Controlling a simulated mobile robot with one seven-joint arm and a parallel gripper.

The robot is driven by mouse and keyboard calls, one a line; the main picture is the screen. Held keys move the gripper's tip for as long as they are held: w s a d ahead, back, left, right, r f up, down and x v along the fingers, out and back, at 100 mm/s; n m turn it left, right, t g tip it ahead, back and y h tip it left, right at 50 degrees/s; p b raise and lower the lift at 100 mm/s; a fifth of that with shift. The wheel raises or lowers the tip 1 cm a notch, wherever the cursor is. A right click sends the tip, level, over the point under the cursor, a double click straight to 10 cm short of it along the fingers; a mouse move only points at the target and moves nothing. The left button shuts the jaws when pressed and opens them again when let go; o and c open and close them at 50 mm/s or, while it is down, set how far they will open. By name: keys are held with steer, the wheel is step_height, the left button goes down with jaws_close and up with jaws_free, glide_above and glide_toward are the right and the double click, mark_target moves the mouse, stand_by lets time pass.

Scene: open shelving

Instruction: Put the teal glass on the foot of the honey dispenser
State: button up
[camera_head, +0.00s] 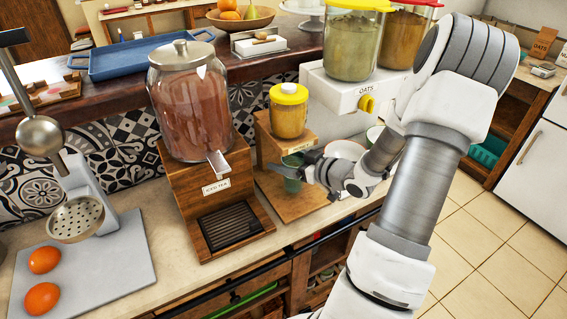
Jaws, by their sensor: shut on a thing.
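The honey dispenser (288,118) has a yellow lid and an amber jar on a wooden stand, right of the iced tea dispenser. Its flat wooden foot (284,207) reaches forward over the counter. My gripper (296,167) comes in from the right, in front of the stand. It is shut on the teal glass (292,185), which looks about upright, over the foot in the picture. The fingers hide part of the glass and of the stand's front. I cannot tell whether the glass base touches the foot.
The iced tea dispenser (190,105) stands close on the left. White bowls (345,150) sit behind my gripper. A citrus press (85,195) and a board (110,265) with two oranges are at far left.

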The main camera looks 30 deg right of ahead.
steer(key=shift+w+a+f, duration=0.15)
steer(key=shift+w+f, duration=0.25)
steer(key=shift+w, duration=0.2)
steer(key=shift+s+f, duration=0.1)
steer(key=shift+f, duration=0.25)
steer(key=shift+f+b, duration=0.15)
steer(key=shift+b, duration=0.15)
steer(key=o, duration=1.3)
